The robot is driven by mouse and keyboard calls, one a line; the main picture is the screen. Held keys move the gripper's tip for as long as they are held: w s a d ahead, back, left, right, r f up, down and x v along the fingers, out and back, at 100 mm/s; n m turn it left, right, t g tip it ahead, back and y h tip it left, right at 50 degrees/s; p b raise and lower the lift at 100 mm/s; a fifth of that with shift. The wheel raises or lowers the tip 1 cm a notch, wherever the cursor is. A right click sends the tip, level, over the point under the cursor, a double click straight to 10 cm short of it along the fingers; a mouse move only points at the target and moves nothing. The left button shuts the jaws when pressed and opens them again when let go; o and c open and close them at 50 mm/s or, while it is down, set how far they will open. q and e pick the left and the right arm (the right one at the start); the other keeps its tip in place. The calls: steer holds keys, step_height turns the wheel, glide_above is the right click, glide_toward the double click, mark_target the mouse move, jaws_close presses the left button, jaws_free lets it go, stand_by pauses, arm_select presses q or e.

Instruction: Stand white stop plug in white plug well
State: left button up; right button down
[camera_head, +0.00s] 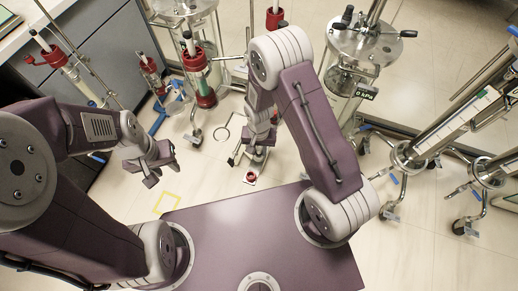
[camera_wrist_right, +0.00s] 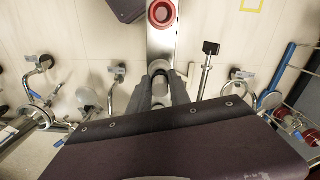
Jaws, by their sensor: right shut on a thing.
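My right gripper (camera_head: 258,143) hangs above a narrow metal plate. In the right wrist view its fingers (camera_wrist_right: 160,98) are shut on a pale, round-topped piece (camera_wrist_right: 160,68), which looks like the white stop plug. The plug sits over the metal plate (camera_wrist_right: 161,42); I cannot tell whether it touches it. A red ring-shaped well (camera_wrist_right: 162,13) is at the plate's far end; it also shows in the head view (camera_head: 251,177). The white plug well is not clearly seen and may be hidden under the plug. My left gripper (camera_head: 150,165) is well to the left, apart from these.
Glass columns with red fittings (camera_head: 203,80) stand behind. A steel vessel (camera_head: 365,45) on legs is at the back right, with more wheeled columns (camera_head: 410,155) at the right. A yellow square outline (camera_head: 166,204) marks bare floor. A grey cabinet (camera_head: 85,55) is at the left.

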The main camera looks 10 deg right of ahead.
mark_target(259, 149)
steer(key=shift+f, duration=0.4)
steer(key=c, duration=1.1)
jaws_free()
steer(key=shift+r, duration=0.1)
step_height(259, 149, up, 9)
steer(key=shift+p, duration=0.95)
steer(key=shift+r, duration=0.1)
